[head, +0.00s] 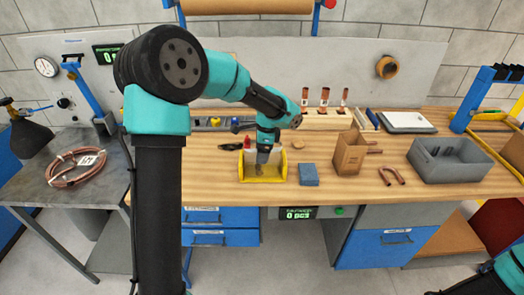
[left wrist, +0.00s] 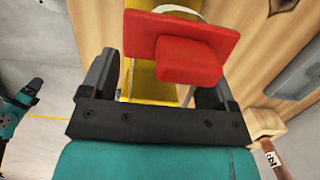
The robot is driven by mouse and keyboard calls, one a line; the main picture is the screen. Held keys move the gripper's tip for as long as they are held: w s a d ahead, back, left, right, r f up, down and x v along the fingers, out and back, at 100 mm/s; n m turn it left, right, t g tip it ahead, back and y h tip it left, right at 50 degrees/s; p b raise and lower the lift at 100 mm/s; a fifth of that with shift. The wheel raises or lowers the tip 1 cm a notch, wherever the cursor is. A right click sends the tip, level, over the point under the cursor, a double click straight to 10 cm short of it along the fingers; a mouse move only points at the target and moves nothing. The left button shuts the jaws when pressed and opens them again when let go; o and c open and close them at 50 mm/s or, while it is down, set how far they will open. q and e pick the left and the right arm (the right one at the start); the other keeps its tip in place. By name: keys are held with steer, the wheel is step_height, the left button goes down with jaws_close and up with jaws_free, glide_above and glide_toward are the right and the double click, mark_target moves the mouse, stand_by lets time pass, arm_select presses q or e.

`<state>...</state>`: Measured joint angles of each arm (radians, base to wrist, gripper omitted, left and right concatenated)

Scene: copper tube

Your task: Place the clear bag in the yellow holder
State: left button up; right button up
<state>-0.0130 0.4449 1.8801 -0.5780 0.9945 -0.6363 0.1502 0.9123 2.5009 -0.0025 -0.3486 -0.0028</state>
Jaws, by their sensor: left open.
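The yellow holder (head: 263,179) stands on the wooden bench, left of the blue block. My left gripper (head: 262,157) points down at it, with its fingertips at or just above the holder's opening. In the left wrist view the gripper (left wrist: 165,78) is open, its two fingers apart on either side. A red piece (left wrist: 190,55) lies across the view between them, and part of the yellow holder (left wrist: 140,72) shows behind it. A pale curved edge shows above the red piece. I cannot make out the clear bag for certain.
A blue block (head: 309,175) and a cardboard box (head: 349,152) stand right of the holder. Further right are a bent copper tube (head: 391,176) and a grey bin (head: 450,160). Copper tubes (head: 325,98) stand in a rack behind. The bench's front edge is close to the holder.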

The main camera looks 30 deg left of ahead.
arm_select(q)
step_height(320, 180, up, 12)
steer(key=d, duration=0.1)
steer(key=shift+w+d, duration=0.3)
steer(key=shift+w, duration=0.15)
steer(key=shift+f, duration=0.15)
